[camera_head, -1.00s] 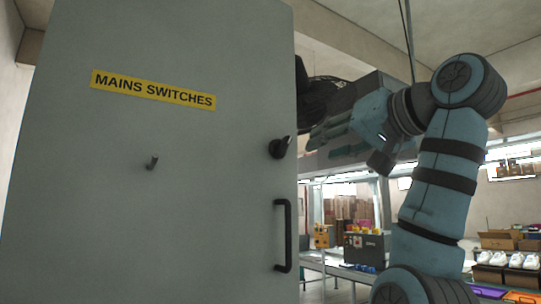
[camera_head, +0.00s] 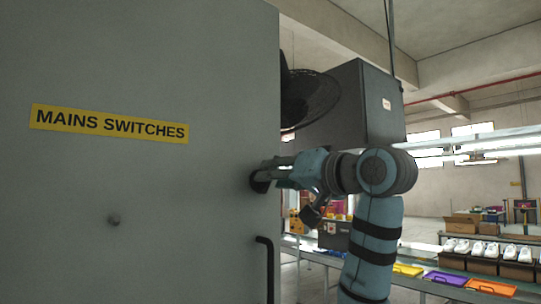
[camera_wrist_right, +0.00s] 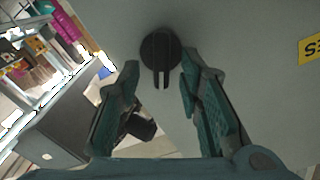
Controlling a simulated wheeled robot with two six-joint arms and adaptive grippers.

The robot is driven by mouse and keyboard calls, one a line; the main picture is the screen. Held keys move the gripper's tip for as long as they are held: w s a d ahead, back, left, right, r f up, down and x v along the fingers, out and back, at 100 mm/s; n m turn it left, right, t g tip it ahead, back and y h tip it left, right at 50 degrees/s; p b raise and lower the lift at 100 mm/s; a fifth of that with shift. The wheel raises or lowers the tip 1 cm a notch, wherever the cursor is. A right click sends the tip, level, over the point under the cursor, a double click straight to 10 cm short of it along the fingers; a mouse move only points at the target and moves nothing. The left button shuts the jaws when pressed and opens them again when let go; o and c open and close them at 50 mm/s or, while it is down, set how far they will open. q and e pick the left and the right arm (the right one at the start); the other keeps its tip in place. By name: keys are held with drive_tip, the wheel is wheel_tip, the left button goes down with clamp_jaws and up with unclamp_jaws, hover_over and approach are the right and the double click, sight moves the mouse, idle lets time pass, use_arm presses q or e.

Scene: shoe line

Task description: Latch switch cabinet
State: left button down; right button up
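The grey switch cabinet door (camera_head: 150,60) fills the left of the head view and bears a yellow MAINS SWITCHES label (camera_head: 109,123). Its black latch knob (camera_head: 259,186) sits near the door's right edge, partly hidden by my right gripper (camera_head: 272,172). In the right wrist view the knob (camera_wrist_right: 159,55) has a narrow grip pointing down the picture. My right gripper (camera_wrist_right: 161,67) is open there, one finger on each side of the knob; contact is not clear. My left gripper is not in view.
Right of the cabinet are a dark box (camera_head: 355,105), a conveyor line with coloured trays (camera_head: 447,278), and white shoes (camera_head: 490,249).

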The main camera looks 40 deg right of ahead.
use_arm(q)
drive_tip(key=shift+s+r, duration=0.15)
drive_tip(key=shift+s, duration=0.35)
use_arm(e)
drive_tip(key=shift+w+a, duration=0.15)
drive_tip(key=shift+w, duration=0.7)
clamp_jaws()
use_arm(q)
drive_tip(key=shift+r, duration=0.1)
use_arm(e)
drive_tip(key=shift+n, duration=0.3)
use_arm(q)
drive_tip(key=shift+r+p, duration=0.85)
drive_tip(key=shift+p, duration=0.2)
use_arm(e)
drive_tip(key=shift+n, duration=2.5)
